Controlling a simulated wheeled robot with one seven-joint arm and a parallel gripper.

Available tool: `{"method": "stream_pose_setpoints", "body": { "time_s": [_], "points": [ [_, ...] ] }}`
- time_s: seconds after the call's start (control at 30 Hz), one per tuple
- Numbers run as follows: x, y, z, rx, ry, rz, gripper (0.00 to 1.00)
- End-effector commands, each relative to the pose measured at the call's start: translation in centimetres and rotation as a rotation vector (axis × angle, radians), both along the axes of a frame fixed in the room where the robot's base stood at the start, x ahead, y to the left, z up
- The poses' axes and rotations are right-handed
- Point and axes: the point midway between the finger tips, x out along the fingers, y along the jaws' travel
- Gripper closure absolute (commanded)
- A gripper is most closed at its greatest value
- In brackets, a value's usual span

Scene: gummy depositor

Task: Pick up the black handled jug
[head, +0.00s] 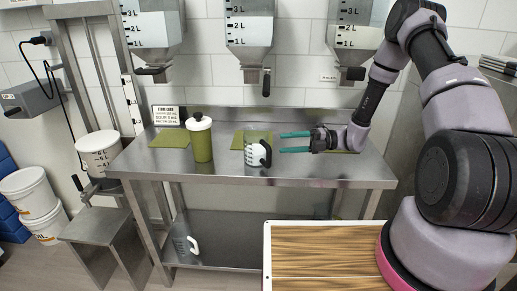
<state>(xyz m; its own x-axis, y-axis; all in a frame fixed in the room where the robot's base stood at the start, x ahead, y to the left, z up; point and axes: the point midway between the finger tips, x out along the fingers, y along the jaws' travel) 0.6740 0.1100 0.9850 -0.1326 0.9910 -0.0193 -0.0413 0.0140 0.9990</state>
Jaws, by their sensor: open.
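The black handled jug (256,155) is a small white measuring jug with dark markings and a black handle on its right side. It stands upright on the steel table (230,180), near the middle. My gripper (281,142) has teal fingers and comes in from the right, pointing left. The fingers are apart with nothing visible between them. In the picture they show just above and right of the jug's rim; whether they touch it I cannot tell.
A green canister with a white lid (201,139) stands left of the jug. Green mats (169,138) lie on the table. Hoppers (249,30) with dark-handled valves hang above. A white-handled jug (187,246) stands on the lower shelf. A wooden board (320,262) is in front.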

Motion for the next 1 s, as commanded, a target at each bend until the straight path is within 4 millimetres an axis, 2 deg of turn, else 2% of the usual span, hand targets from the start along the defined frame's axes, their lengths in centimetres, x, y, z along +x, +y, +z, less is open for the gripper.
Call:
{"method": "stream_pose_setpoints", "body": {
  "time_s": [0.13,0.3,0.57,0.8,1.0],
  "points": [
    [0.0,1.1,-0.7,0.017,0.044,-0.017,0.44],
    [-0.3,3.9,-0.7,0.016,0.045,-0.016,0.44],
    [-0.6,6.1,-0.6,0.015,0.042,-0.017,0.44],
    [-1.4,9.6,-0.2,0.015,0.042,-0.016,0.44],
    [-1.4,10.8,-0.3,0.014,0.042,-0.019,0.44]
  ]
}}
